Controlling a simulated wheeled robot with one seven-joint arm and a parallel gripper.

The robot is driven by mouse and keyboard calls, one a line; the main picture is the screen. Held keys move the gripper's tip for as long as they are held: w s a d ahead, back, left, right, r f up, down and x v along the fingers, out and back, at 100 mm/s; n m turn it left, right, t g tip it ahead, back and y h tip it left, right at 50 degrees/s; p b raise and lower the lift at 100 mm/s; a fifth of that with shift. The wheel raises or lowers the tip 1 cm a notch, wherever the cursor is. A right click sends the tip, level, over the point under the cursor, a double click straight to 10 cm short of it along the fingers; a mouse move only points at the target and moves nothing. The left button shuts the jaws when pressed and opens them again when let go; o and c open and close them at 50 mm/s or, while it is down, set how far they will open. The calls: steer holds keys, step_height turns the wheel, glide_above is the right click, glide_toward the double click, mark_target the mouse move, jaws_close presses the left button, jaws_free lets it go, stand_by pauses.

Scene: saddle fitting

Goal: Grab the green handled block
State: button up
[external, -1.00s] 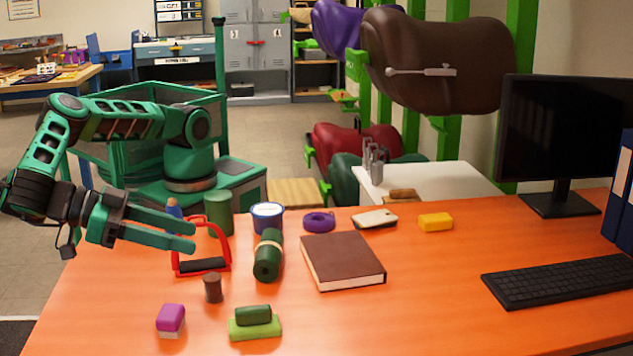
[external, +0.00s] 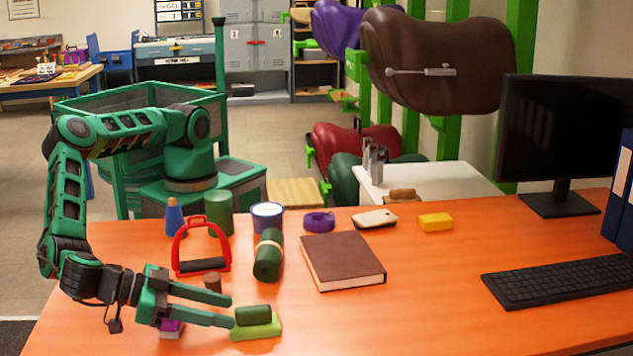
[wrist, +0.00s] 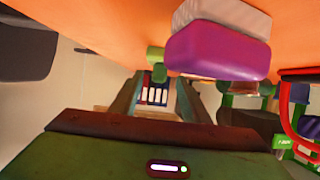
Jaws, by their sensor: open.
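The green handled block (external: 254,328) lies on the orange table near its front edge. It has a light green base and a dark green grip on top. In the wrist view, which looks upside down, the block (wrist: 156,54) shows small, beyond my fingertips. My gripper (external: 231,311) is open and low over the table. Its two fingers point right, with the tips just left of the block. The fingers (wrist: 160,84) also show in the wrist view with nothing between them. I cannot tell whether the tips touch the block.
A purple block with a pale underside (wrist: 218,50) is close beside my fingers, partly hidden by the gripper in the external view. A brown cylinder (external: 212,283), a red stirrup (external: 177,250), a green roll (external: 268,262) and a brown book (external: 343,260) stand behind. Table right of the block is clear.

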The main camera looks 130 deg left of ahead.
mark_target(243, 309)
steer(key=shift+r+x, duration=0.2)
steer(key=shift+x, duration=1.1)
steer(key=shift+r+x, duration=0.2)
steer(key=shift+x, duration=1.1)
steer(key=shift+w, duration=0.2)
jaws_close()
